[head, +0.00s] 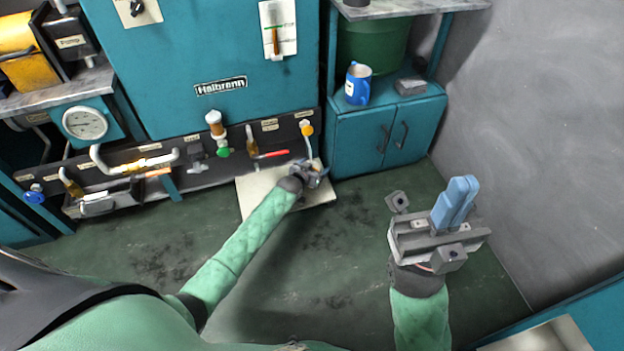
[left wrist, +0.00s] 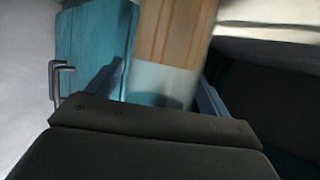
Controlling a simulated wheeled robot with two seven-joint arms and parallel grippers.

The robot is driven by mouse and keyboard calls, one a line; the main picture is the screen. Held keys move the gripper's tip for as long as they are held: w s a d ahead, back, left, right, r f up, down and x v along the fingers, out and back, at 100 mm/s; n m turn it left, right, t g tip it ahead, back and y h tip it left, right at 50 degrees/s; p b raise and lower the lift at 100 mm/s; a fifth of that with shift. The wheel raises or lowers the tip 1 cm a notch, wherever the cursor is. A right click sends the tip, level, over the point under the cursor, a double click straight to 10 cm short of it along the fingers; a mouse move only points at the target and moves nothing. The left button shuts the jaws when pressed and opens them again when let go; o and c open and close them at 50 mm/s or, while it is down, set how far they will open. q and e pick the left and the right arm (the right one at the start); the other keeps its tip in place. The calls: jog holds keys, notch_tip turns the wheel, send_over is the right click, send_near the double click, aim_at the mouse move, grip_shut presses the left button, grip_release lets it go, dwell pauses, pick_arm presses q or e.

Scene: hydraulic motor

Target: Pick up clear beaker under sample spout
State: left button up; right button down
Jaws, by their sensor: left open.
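A see-through beaker (left wrist: 165,82) with an orange-brown part and a clear, greyish part stands between the two blue fingers of my left gripper (left wrist: 160,92) in the left wrist view. The fingers are apart, one on each side of it; whether they touch it I cannot tell. In the head view my left gripper (head: 314,174) is low by the pale floor board, below the sample spout (head: 307,135) with its orange knob. The beaker is not clearly visible there, largely behind the gripper. My right gripper (head: 456,204) is raised at the right, its blue fingers together and empty.
The teal machine (head: 215,60) has a lower panel with several valves and pipes left of my left gripper. The pale board (head: 255,190) lies underneath. Open green floor spreads in front.

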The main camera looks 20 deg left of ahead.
pick_arm(q)
jog(key=shift+c, duration=0.4)
jog(key=c, duration=1.2)
jog(key=shift+r, duration=0.1)
